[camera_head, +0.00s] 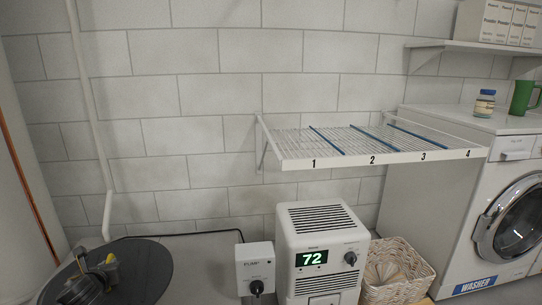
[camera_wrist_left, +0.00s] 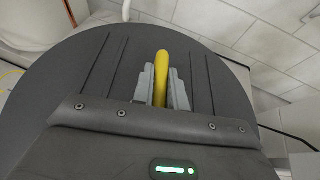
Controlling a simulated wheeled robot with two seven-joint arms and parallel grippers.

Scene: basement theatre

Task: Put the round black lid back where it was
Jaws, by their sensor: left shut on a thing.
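The round black lid (camera_head: 148,270) is at the lower left of the head view, partly cut off by the frame's bottom edge. It also fills much of the left wrist view (camera_wrist_left: 75,75). A yellow handle (camera_wrist_left: 162,68) stands up from it. My left gripper (camera_head: 104,268) is over the lid. In the left wrist view its two grey fingers (camera_wrist_left: 163,90) are closed on the yellow handle from both sides. I cannot tell whether the lid rests on something or hangs, and what lies beneath it is hidden. My right gripper is not in view.
A grey pump box (camera_head: 255,270) and a white unit reading 72 (camera_head: 320,225) stand right of the lid. A wicker basket (camera_head: 410,255), a numbered wire rack (camera_head: 375,157) and a washer (camera_head: 505,225) are further right. A white pipe (camera_head: 92,120) runs down the wall behind.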

